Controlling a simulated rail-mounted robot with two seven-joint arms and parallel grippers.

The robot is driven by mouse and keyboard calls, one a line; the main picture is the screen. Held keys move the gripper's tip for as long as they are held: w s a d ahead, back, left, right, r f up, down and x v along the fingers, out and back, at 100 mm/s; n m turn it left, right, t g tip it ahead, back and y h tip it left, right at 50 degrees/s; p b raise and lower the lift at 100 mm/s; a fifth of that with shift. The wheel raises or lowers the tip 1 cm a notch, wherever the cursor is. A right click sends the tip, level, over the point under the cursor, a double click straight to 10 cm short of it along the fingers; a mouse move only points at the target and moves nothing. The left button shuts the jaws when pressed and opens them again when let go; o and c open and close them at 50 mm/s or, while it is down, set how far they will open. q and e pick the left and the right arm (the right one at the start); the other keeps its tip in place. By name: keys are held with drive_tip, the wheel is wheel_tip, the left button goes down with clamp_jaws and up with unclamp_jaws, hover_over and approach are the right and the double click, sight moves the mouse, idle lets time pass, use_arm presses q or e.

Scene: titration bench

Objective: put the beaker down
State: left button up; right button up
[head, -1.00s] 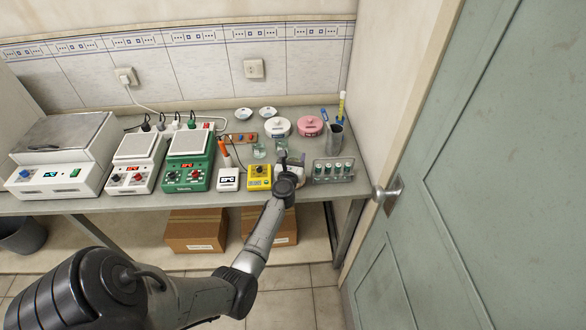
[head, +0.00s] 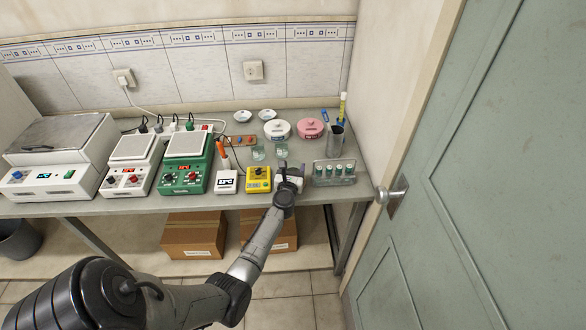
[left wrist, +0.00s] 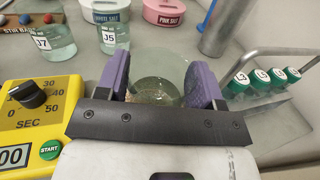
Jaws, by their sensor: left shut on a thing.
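The clear glass beaker (left wrist: 158,65) is between the purple fingers of my left gripper (left wrist: 160,88) in the left wrist view, with a little clear liquid at its bottom. The gripper is shut on it. In the head view my left gripper (head: 290,170) is over the bench between the yellow timer and the vial rack; the wrist hides most of the held beaker. I cannot tell whether its base touches the bench. My right gripper is not in view.
Beakers J7 (left wrist: 52,42) and J5 (left wrist: 114,36) stand behind and left. The yellow timer (head: 258,180) is close on the left, the vial rack (head: 334,173) close on the right. Pink (head: 311,128) and white (head: 277,129) salt tubs and a metal cup (head: 335,140) stand behind.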

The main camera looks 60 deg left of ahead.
use_arm(q)
drive_tip(key=o, duration=1)
drive_tip(key=shift+s+r+p, duration=0.1)
drive_tip(key=shift+r+p, duration=0.25)
drive_tip(key=shift+p, duration=0.15)
drive_tip(key=p+v, duration=0.2)
drive_tip(key=v, duration=0.9)
drive_tip(key=w+d+r+m+t+h, duration=0.1)
drive_tip(key=d+r+m+t+h, duration=0.15)
drive_tip(key=d+m+h, duration=0.4)
drive_tip(key=d+r+m+t+h, duration=0.1)
drive_tip(key=d+m+t+h, duration=0.25)
drive_tip(key=d+m, duration=0.6)
drive_tip(key=s+d+f+m+g+h, duration=0.1)
drive_tip(key=s+d+m+g+h, duration=0.2)
drive_tip(key=m, duration=0.5)
drive_tip(key=s+d+f+m+g+h, duration=0.1)
drive_tip(key=d+m+h, duration=0.2)
drive_tip(key=d+m, duration=0.3)
drive_tip(key=s+d+f+m+g+y, duration=0.1)
drive_tip(key=s+d+m+g, duration=0.2)
drive_tip(key=s+m+g, duration=0.2)
drive_tip(key=s+d+f+m+g+y, duration=0.1)
drive_tip(key=s+d+m+g, duration=0.2)
drive_tip(key=s+m, duration=0.9)
drive_tip(key=s+g, duration=0.2)
drive_tip(key=s, duration=0.2)
drive_tip(key=shift+d+f, duration=0.15)
drive_tip(key=shift+d, duration=0.05)
